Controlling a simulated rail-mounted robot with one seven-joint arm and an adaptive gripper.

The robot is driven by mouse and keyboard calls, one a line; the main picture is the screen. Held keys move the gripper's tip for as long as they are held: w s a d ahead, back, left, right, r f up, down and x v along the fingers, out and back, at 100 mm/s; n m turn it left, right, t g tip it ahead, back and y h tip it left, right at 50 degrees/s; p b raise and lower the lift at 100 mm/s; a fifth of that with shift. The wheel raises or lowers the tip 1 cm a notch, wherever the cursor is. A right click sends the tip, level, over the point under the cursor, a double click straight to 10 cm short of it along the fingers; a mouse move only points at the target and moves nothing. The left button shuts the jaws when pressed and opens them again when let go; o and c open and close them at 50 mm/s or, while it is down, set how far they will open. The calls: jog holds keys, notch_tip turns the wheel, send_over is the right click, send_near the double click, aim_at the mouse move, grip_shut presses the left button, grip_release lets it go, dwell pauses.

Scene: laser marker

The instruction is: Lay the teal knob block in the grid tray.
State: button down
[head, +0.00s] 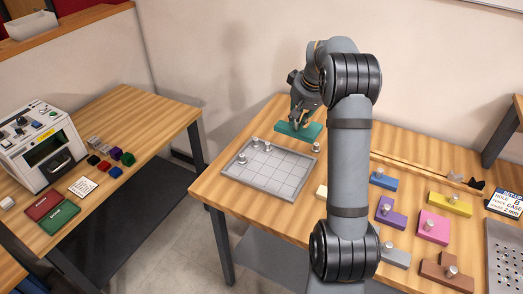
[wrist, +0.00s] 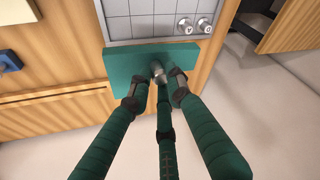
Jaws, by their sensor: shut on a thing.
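The teal knob block (head: 311,133) is a flat rectangle at the back of the table, just beyond the grid tray (head: 284,189). My gripper (head: 299,121) is above it. In the wrist view the fingers (wrist: 156,88) are shut on the silver knob of the teal block (wrist: 120,62). The block lies outside the tray's rim in that view, close to its edge; I cannot tell its height over the table. The grey tray also shows in the wrist view (wrist: 150,27). Several silver knobs stand at its back left, on grey pieces.
A silver knob (head: 316,147) stands by the tray's back right. Blue (head: 384,181), purple (head: 389,215), pink (head: 434,229), yellow (head: 452,205) and brown (head: 440,272) knob blocks lie on the right. A side table (head: 128,112) with a white machine (head: 38,146) stands left. Most tray cells look empty.

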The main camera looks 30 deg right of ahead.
jog(key=shift+s, duration=0.25)
jog(key=w+a+f+p, duration=0.1)
jog(key=w+a+f, duration=0.1)
jog(key=a+f, duration=0.1)
jog(key=w+a+f+p, duration=0.1)
jog(key=w+a+f, duration=0.1)
jog(key=a+f, duration=0.1)
jog(key=w+a+f+p, duration=0.1)
jog(key=w+a+f, duration=0.1)
jog(key=a+f, duration=0.2)
jog(key=shift+f+p, duration=0.4)
jog(key=shift+f, duration=0.05)
jog(key=shift+a+f, duration=0.1)
jog(key=shift+f+b, duration=0.2)
jog(key=shift+b, duration=0.1)
jog(key=c, duration=1.6)
grip_release()
jog(key=shift+r, duration=0.1)
